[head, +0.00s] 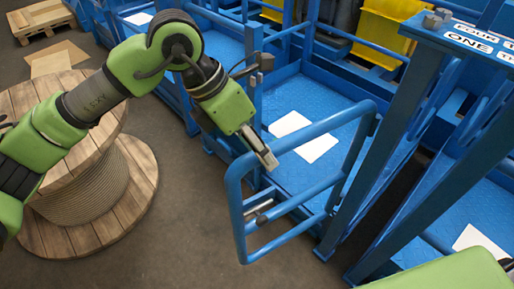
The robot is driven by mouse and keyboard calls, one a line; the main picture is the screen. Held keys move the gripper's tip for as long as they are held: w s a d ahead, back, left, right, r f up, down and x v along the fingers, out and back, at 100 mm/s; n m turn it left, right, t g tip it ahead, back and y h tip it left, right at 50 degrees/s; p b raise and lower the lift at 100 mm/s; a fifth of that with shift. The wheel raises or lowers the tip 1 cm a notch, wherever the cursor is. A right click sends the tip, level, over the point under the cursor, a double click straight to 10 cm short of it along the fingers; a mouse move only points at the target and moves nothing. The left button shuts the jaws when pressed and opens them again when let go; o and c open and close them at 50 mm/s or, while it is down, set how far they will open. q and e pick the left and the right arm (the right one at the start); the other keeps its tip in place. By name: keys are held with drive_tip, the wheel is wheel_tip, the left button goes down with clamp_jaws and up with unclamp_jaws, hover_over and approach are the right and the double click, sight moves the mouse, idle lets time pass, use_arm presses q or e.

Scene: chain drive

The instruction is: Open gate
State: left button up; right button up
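The gate (315,131) is a blue tubular frame at the centre of the head view. Its right end is near a thick blue post (381,137). Its free left end (238,212) stands out over the brown floor, in front of the blue platform, so it looks at least partly swung out. My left gripper (266,157) is at the gate's upper rail near the free end, with its fingertips touching or just above the rail. I cannot tell whether the fingers are closed on it. My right gripper is out of view.
A wooden cable spool (140,165) stands on the floor at left, under my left arm. The blue platform (312,95) has white sheets (316,147) on it. Yellow bins (385,32) and blue railings stand behind. The floor between spool and gate is clear.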

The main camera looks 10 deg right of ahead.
use_arm(q)
drive_tip(key=shift+a, duration=0.1)
drive_tip(key=v, duration=1.2)
drive_tip(key=shift+f, duration=0.1)
